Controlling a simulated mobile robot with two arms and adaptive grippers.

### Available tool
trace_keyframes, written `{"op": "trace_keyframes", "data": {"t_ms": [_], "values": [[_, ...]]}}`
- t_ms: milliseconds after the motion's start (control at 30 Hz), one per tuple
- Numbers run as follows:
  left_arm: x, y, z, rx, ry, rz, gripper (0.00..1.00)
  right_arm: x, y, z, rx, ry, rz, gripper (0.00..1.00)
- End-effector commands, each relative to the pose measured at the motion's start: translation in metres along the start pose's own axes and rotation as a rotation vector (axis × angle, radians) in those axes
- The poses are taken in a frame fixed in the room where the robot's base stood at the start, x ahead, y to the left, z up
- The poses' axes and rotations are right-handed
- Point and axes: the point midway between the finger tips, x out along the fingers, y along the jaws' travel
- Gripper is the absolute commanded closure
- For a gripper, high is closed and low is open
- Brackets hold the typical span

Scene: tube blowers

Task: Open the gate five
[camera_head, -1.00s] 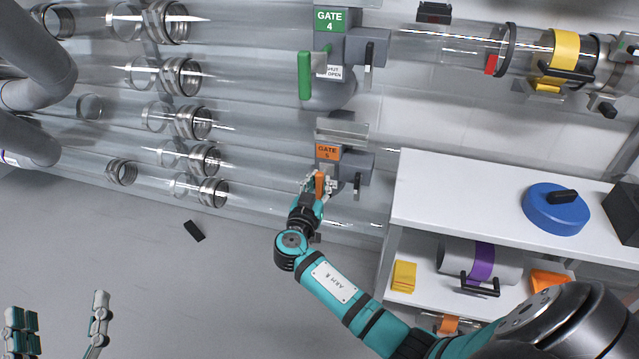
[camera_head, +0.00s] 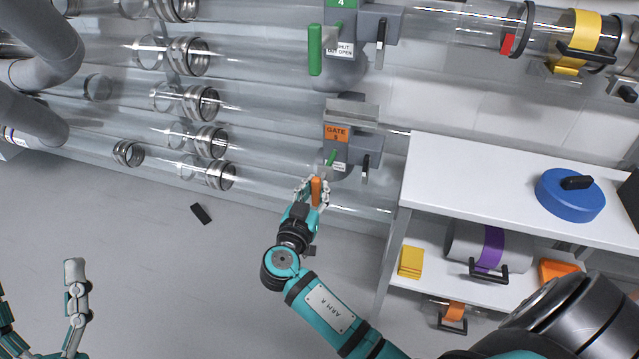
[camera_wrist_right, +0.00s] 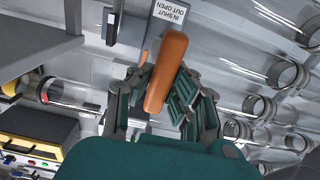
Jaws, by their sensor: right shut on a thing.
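Gate five is a grey box with an orange "GATE 5" label (camera_head: 337,133) on the clear tubes in the head view. My right gripper (camera_head: 313,188) is shut on the orange handle. In the right wrist view the handle (camera_wrist_right: 167,72) lies between the fingers, with the plate "IN SHUT OUT OPEN" (camera_wrist_right: 168,12) behind it. My left gripper (camera_head: 40,298) is open and empty at the lower left, partly cut off by the frame.
Gate four's green handle (camera_head: 315,50) is above gate five. A white shelf (camera_head: 450,165) at the right holds a blue round lid (camera_head: 570,195) and other parts. A dark block (camera_head: 201,214) lies on the floor, which is otherwise clear at the left.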

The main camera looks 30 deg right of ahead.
Motion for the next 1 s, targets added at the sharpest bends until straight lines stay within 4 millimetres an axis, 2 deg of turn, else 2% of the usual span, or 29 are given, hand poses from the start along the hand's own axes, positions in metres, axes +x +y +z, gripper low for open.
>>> {"op": "trace_keyframes", "data": {"t_ms": [200,233,400,433,767,867,1000], "values": [[0.000,0.000,0.000,0.000,-0.002,0.000,0.20,0.001,0.000,0.000,0.000,-0.002,0.000,1.00],[0.000,0.000,0.000,0.000,-0.002,0.000,0.20,0.001,0.000,0.000,0.000,-0.002,0.000,0.81],[0.000,0.000,0.001,0.000,-0.003,0.000,0.20,0.001,0.000,0.000,0.000,-0.001,0.000,0.59],[0.000,0.000,0.001,0.001,-0.003,0.000,0.20,0.001,0.000,0.000,0.000,-0.001,0.000,0.58],[0.000,0.000,0.001,-0.001,-0.005,-0.001,0.20,-0.004,0.000,0.000,0.000,-0.001,-0.001,0.58],[0.000,0.000,0.001,-0.001,-0.005,-0.001,0.20,-0.018,-0.001,0.001,0.000,-0.004,-0.003,0.58],[0.000,0.000,0.001,0.000,-0.005,-0.001,0.20,-0.047,-0.001,0.001,0.001,-0.005,-0.002,0.58]]}}
